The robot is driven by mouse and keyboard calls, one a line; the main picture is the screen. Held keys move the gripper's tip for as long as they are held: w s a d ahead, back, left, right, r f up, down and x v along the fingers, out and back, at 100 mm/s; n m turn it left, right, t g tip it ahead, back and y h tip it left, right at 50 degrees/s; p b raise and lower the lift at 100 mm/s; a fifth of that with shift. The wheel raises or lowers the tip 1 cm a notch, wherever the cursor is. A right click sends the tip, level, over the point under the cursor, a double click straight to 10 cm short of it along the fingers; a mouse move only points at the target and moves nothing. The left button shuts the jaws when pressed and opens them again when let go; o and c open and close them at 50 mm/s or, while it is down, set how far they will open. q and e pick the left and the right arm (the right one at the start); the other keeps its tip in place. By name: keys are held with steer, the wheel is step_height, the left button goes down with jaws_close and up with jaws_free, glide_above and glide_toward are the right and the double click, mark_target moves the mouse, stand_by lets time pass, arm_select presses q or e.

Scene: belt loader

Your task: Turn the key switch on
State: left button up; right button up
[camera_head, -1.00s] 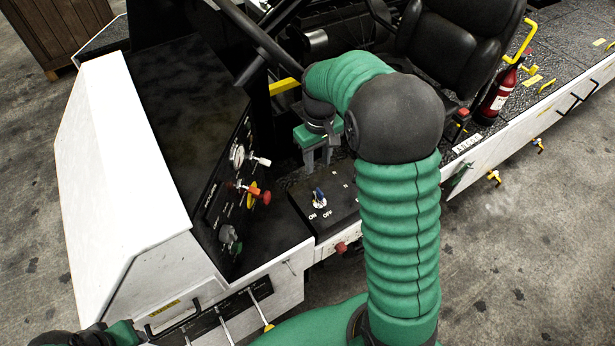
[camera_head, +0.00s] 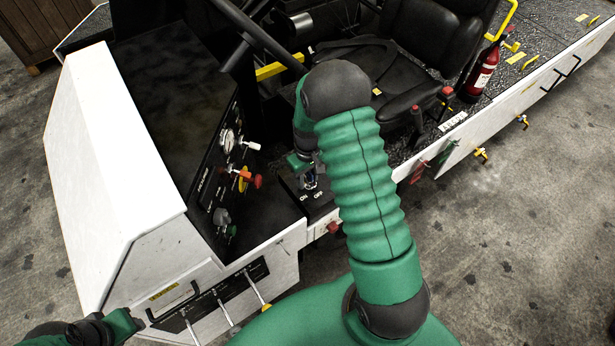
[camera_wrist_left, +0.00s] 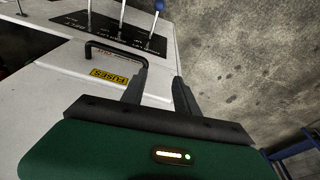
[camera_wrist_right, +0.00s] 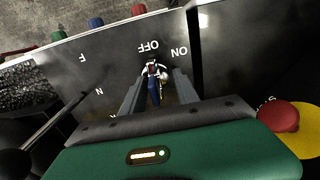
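The key switch (camera_wrist_right: 155,74), with a blue grip and a metal body, stands on a black panel marked ON and OFF. In the right wrist view it sits between the two fingers of my open right gripper (camera_wrist_right: 157,93), with a visible gap to at least one finger; contact is unclear. In the head view the key switch (camera_head: 311,181) is partly covered by my right gripper (camera_head: 309,172), which is over it. Which label the key points to is unclear. My left gripper (camera_wrist_left: 158,88) is open and empty, near a black handle (camera_wrist_left: 115,56) on the white body.
A red knob (camera_head: 253,181) and a grey knob (camera_head: 223,217) stick out of the dash left of the key panel. Yellow-tipped levers (camera_head: 267,307) stand in front. The steering wheel (camera_head: 255,35) and seat (camera_head: 360,65) are behind. A fire extinguisher (camera_head: 483,72) stands at right.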

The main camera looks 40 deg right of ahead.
steer(key=shift+d+f, duration=0.15)
steer(key=shift+d, duration=0.1)
steer(key=c, duration=0.3)
steer(key=shift+d, duration=0.3)
jaws_close()
steer(key=shift+a, duration=0.2)
arm_select(q)
steer(key=shift+w+d, duration=0.2)
steer(key=shift+d, duration=0.2)
steer(key=shift+d, duration=0.1)
arm_select(e)
steer(key=shift+d, duration=0.15)
arm_select(q)
steer(key=shift+r, duration=0.1)
arm_select(e)
steer(key=shift+m, duration=0.7)
steer(key=shift+m+p, duration=0.4)
steer(key=shift+m, duration=1.7)
arm_select(q)
steer(key=shift+p+v, duration=0.5)
steer(key=shift+v, duration=0.3)
arm_select(e)
steer(key=shift+w+m, duration=0.1)
steer(key=shift+m, duration=2.7)
arm_select(q)
steer(key=shift+w+r, duration=0.1)
arm_select(e)
steer(key=shift+m, duration=0.5)
